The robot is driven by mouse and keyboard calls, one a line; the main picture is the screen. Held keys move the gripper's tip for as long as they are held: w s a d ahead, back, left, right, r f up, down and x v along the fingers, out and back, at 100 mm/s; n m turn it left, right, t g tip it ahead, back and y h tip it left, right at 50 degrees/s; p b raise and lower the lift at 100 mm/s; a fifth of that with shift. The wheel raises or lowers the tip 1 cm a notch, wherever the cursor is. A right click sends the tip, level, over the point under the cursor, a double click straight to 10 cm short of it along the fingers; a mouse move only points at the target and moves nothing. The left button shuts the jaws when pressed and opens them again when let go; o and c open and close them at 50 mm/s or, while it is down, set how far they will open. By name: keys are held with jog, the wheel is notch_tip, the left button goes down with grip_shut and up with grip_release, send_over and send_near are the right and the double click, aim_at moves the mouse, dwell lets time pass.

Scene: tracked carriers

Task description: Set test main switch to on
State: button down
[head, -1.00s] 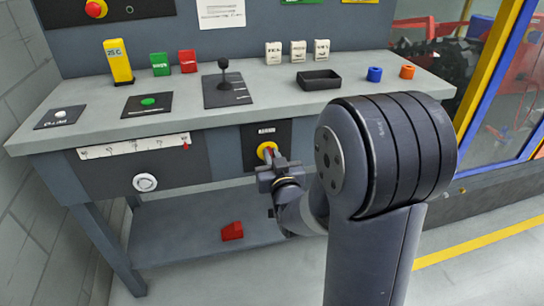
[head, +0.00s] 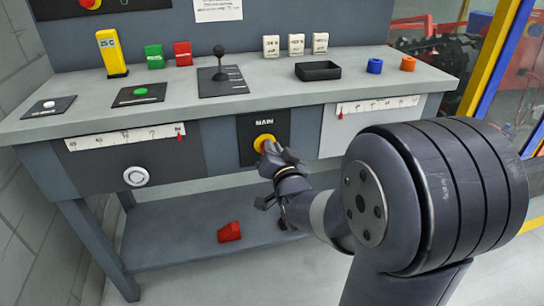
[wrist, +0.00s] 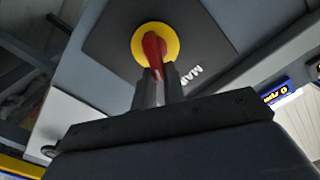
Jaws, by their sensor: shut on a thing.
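The main switch is a yellow disc (head: 264,141) with a red handle, on a black plate (head: 246,153) labelled MAIN on the bench front. In the wrist view the yellow disc (wrist: 140,42) and its red handle (wrist: 154,47) show clearly. My gripper (head: 268,149) is at the switch in the head view and hides the handle there. In the wrist view my gripper (wrist: 158,80) has its fingers closed on the handle's near end. The handle's setting, on or off, cannot be read.
A white knob (head: 137,176) and a white scale (head: 125,137) are left of the switch; another scale (head: 378,107) is right. A black lever (head: 219,65) and black tray (head: 318,70) are on the benchtop. A red block (head: 229,232) lies on the lower shelf.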

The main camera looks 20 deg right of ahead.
jog(key=m+b, duration=0.1)
jog(key=m, duration=0.3)
jog(key=f+m+b, duration=0.1)
jog(key=m+b, duration=0.1)
jog(key=m, duration=0.1)
jog(key=d+m+b, duration=0.1)
jog(key=m, duration=0.3)
jog(key=shift+f+m, duration=0.3)
jog(key=shift+f, duration=0.05)
jog(key=shift+b, duration=0.3)
jog(key=c, duration=1.5)
grip_release()
jog(key=s+p, duration=0.3)
jog(key=s, duration=0.7)
jog(key=shift+s, duration=0.4)
